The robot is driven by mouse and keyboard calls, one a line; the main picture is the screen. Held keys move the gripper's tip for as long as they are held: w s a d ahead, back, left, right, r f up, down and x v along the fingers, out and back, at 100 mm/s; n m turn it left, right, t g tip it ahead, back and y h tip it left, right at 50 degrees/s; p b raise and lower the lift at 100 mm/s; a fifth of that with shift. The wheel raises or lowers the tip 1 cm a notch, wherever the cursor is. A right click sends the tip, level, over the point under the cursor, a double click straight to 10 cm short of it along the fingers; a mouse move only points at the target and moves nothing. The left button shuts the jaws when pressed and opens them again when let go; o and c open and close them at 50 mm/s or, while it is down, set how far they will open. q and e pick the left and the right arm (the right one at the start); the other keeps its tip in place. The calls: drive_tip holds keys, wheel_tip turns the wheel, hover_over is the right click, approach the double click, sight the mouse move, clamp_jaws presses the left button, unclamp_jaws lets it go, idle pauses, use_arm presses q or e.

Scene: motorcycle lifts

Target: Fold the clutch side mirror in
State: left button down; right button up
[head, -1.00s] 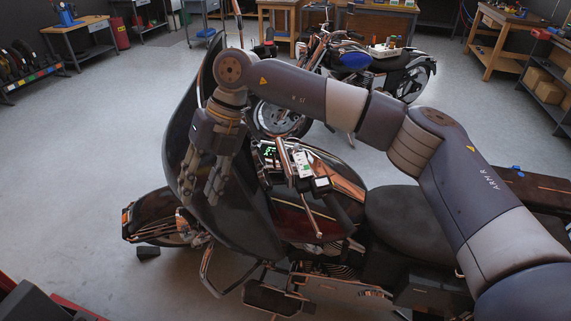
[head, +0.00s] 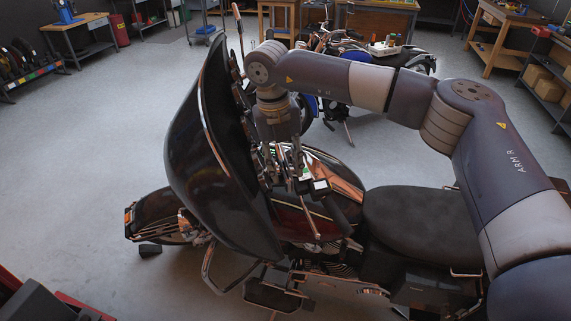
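The motorcycle's near handlebar ends in a dark grip (head: 338,208). A thin clutch lever (head: 309,222) hangs beside it, and a pale switch block (head: 320,185) sits at its inner end. My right gripper (head: 283,176) points down just behind the tall dark windshield (head: 225,150), over the inner handlebar area. Its fingers look apart, with nothing clearly held. I cannot make out the clutch side mirror; the gripper covers much of this area. Whether the fingers touch anything is unclear. My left gripper is out of view.
The glossy tank (head: 335,170) and black seat (head: 405,215) lie right of the handlebar. A blue motorcycle (head: 355,62) stands behind, with workbenches along the back. Open grey floor (head: 90,140) lies to the left.

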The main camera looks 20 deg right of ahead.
drive_tip(key=shift+f, duration=1.05)
drive_tip(key=shift+c, duration=0.2)
clamp_jaws()
